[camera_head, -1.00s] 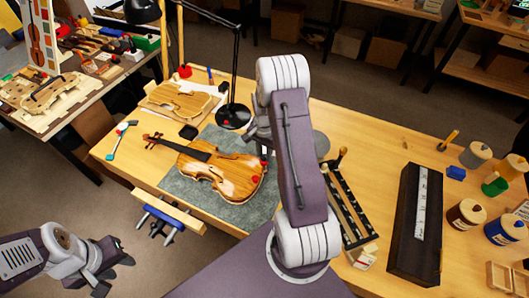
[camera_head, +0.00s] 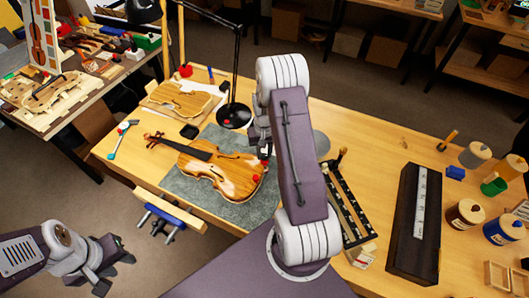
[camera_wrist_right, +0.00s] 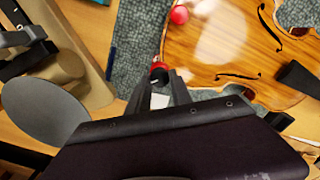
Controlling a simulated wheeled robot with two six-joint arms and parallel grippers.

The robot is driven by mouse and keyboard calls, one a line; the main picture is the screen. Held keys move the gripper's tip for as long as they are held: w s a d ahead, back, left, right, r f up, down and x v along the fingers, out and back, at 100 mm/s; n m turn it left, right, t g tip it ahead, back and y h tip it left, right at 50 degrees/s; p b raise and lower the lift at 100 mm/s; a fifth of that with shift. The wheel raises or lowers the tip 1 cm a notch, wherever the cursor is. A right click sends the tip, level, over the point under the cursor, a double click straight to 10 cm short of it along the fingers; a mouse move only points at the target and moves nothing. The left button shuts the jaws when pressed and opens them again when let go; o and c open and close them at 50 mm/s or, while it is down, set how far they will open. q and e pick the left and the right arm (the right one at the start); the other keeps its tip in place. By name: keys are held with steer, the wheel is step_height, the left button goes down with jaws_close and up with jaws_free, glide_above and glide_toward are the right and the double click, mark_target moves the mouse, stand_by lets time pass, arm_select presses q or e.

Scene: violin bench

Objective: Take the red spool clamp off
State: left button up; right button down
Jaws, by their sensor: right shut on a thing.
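The violin (camera_head: 222,172) lies on a grey-green mat (camera_head: 180,186) on the bench. A red spool clamp (camera_wrist_right: 159,67) is between the fingertips of my right gripper (camera_wrist_right: 160,84), which is shut on it right beside the violin's edge. I cannot tell whether this clamp still touches the violin. A second red piece (camera_wrist_right: 179,14) sits at the violin's rim further along; it also shows in the head view (camera_head: 257,178). My right arm partly hides the right gripper in the head view. My left gripper (camera_head: 117,273) is empty and open, off the bench at lower left.
A black lamp (camera_head: 233,115) stands behind the violin. A violin plate (camera_head: 180,101) lies at the back left. A blue clamp or vise (camera_head: 160,212) is at the front edge. A slotted rack (camera_head: 350,205) and a long dark box (camera_head: 415,225) lie to the right.

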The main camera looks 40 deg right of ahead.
mark_target(264, 155)
stand_by(0.4)
steer(key=c, duration=1.1)
jaws_free()
step_height(264, 155, up, 9)
steer(key=shift+r+b, duration=0.1)
steer(key=shift+b, duration=0.4)
